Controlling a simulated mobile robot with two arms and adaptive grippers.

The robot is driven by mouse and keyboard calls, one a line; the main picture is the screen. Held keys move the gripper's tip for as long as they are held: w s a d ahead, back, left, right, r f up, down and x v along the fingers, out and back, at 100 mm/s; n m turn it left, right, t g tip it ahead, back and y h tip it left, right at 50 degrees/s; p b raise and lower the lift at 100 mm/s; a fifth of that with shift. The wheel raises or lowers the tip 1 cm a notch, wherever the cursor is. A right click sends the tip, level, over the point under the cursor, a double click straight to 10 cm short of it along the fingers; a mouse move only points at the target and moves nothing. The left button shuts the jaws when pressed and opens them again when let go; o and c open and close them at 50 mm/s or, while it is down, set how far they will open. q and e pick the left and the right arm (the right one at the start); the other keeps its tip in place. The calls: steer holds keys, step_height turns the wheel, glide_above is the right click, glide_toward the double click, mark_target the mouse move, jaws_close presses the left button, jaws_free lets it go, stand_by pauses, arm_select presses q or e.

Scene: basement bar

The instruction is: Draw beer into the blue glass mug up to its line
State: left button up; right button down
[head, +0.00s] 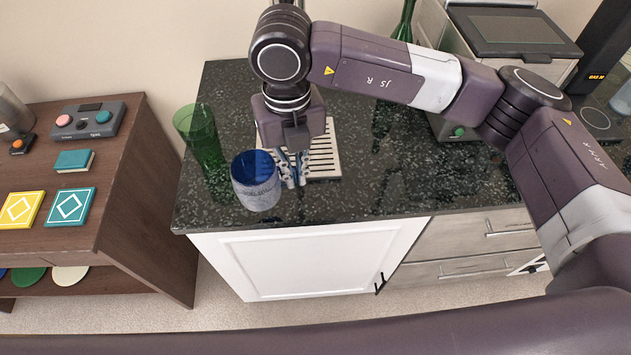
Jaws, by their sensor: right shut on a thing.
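The blue glass mug (254,182) is near the front left of the dark speckled counter (365,188). It looks upright, with its open rim facing up. My right gripper (291,170) comes down from above, at the mug's right side, and is shut on it, apparently at the handle, which the fingers hide. I cannot tell whether the mug's base touches the counter. A pale slatted drip tray (325,155) lies just behind and to the right of the mug. The beer tap is mostly hidden behind my right arm. The fill line and the mug's contents cannot be made out. My left gripper is out of view.
A tall green glass (199,135) stands close behind and left of the mug. A green bottle (404,22) and a grey machine (512,32) are at the back right. A brown shelf unit (120,185) with coasters stands left. The counter's front right is clear.

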steer(key=a+r+m, duration=0.1)
steer(key=m, duration=0.1)
steer(key=a+r+m, duration=0.2)
steer(key=m, duration=0.1)
steer(key=a+r+m, duration=0.1)
steer(key=m, duration=0.2)
steer(key=shift+s+a+r, duration=0.2)
steer(key=shift+a+r, duration=0.15)
steer(key=shift+a, duration=0.05)
steer(key=w+d+m+g+y, duration=0.2)
steer(key=w+d+g+y, duration=0.1)
steer(key=w+d, duration=0.6)
steer(key=shift+w+d+f+g, duration=0.15)
steer(key=shift+w+g, duration=0.45)
steer(key=shift+w, duration=0.75)
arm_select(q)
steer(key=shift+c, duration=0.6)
